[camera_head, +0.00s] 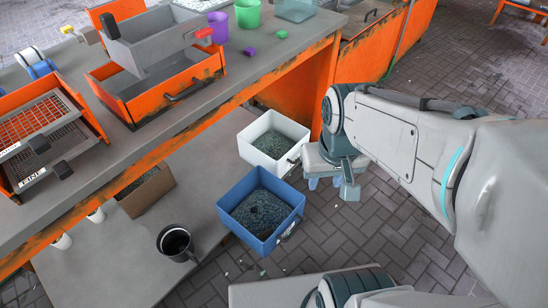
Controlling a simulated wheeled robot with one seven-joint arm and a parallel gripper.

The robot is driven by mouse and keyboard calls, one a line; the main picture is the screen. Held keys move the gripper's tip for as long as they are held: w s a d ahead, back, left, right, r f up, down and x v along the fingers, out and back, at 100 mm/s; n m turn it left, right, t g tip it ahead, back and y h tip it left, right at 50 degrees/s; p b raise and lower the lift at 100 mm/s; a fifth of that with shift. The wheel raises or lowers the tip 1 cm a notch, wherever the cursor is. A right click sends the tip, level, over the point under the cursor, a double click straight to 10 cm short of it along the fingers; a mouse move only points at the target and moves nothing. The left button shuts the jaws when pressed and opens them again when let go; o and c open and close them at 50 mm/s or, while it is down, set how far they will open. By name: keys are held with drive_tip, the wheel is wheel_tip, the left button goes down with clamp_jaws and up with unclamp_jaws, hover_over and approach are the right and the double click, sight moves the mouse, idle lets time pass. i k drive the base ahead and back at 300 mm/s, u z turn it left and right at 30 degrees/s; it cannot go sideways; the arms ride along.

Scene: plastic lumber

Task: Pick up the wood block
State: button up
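I cannot make out a wood block in the head view. My gripper (334,178) hangs at the end of my arm, right of the white bin and the blue bin, above the paved floor. It points down and is seen from above. The hand partly hides its fingers, so I cannot tell whether they are open or shut. I see nothing held in it.
A workbench (150,140) with an orange frame runs diagonally at left, carrying an orange drawer box (200,72), sieve trays (45,140) and cups. A white bin (252,150), blue bin (235,200), brown box (150,200) and dark mug (175,243) stand lower. Paved floor is open at right.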

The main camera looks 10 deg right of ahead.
sight(265, 235)
drive_tip(key=z, duration=1.55)
drive_tip(key=k, duration=0.65)
drive_tip(key=u, duration=1.55)
drive_tip(key=k, duration=0.5)
drive_tip(key=u, duration=0.7)
drive_tip(key=i, duration=0.75)
drive_tip(key=z, duration=0.55)
